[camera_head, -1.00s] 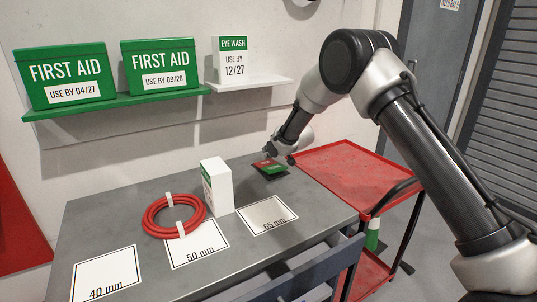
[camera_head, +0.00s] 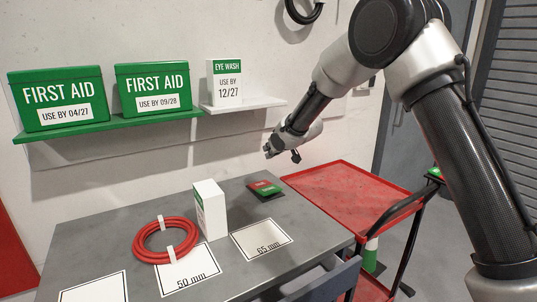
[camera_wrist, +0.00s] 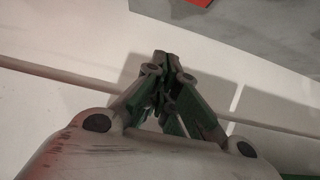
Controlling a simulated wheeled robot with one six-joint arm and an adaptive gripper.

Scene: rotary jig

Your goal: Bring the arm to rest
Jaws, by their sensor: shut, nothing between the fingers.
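My gripper (camera_head: 283,154) is raised above the back of the grey table (camera_head: 130,225) in the head view, in front of the white wall. It is shut and empty, apart from everything on the table. In the wrist view its fingers (camera_wrist: 163,60) come together at the tips. My arm reaches in from the right, bent high at the elbow.
A red and green item (camera_head: 265,188) lies below my gripper. A white box (camera_head: 210,210) and a red coil (camera_head: 165,240) stand on the table. A red cart (camera_head: 340,195) is at right. A green shelf (camera_head: 110,125) and white shelf (camera_head: 245,106) hold boxes.

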